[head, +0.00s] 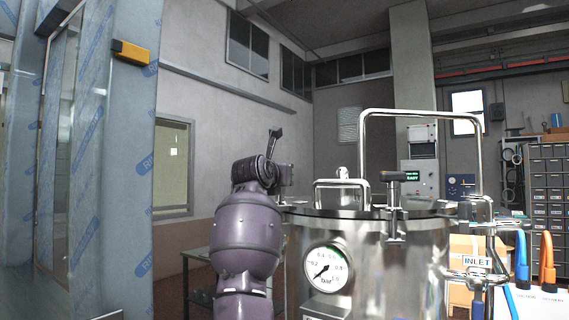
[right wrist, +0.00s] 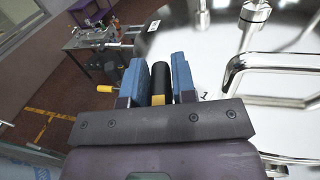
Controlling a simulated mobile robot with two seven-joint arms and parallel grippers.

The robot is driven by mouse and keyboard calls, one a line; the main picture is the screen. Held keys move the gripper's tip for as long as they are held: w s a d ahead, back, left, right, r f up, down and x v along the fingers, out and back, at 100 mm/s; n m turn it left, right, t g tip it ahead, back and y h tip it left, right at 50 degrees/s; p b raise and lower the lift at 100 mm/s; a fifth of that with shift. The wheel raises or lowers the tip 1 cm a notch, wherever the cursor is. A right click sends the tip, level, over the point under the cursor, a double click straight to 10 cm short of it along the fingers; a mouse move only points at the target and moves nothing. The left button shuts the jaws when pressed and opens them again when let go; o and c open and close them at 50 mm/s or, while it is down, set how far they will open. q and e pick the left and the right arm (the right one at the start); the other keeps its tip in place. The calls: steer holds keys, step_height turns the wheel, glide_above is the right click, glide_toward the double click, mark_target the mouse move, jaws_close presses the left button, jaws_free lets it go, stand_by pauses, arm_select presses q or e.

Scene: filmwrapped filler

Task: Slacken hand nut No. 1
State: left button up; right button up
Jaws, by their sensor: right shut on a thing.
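The steel pressure tank (head: 375,262) has a round lid and stands right of centre in the head view. My right gripper (head: 287,176) is at the lid's left edge there; its fingertips and what they hold are hidden. In the right wrist view my right gripper (right wrist: 158,75) has its blue fingers shut on a black bar with a yellow band, hand nut No. 1 (right wrist: 159,82). A "1" is marked on the lid beside it. Another T-shaped hand nut (head: 403,177) stands at the lid's front right. My left gripper is in neither view.
A tall steel hoop (head: 420,112) and a low lid handle (head: 341,184) rise from the tank. A pressure gauge (head: 328,269) is on its front. Right are an INLET tag (head: 477,262) and blue and orange hoses. A film-wrapped panel (head: 130,170) stands left.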

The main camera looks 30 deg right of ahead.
steer(key=n+t+y+p, duration=0.1)
steer(key=n+t+y, duration=0.1)
steer(key=shift+t+y, duration=0.3)
steer(key=shift+t, duration=0.1)
steer(key=shift+n+t+y, duration=0.9)
steer(key=shift+n+y, duration=0.2)
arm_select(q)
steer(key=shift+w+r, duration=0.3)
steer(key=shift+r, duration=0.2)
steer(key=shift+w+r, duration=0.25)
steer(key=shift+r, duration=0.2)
arm_select(e)
steer(key=shift+w+n+t+y, duration=0.1)
steer(key=shift+n+t+y, duration=0.3)
steer(key=shift+n+y, duration=0.3)
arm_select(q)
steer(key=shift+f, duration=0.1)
arm_select(e)
steer(key=shift+a+y, duration=0.1)
steer(key=shift+y, duration=0.3)
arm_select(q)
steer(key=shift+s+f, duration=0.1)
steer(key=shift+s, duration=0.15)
arm_select(e)
steer(key=shift+t, duration=0.3)
steer(key=o, duration=0.8)
steer(key=shift+o, duration=0.2)
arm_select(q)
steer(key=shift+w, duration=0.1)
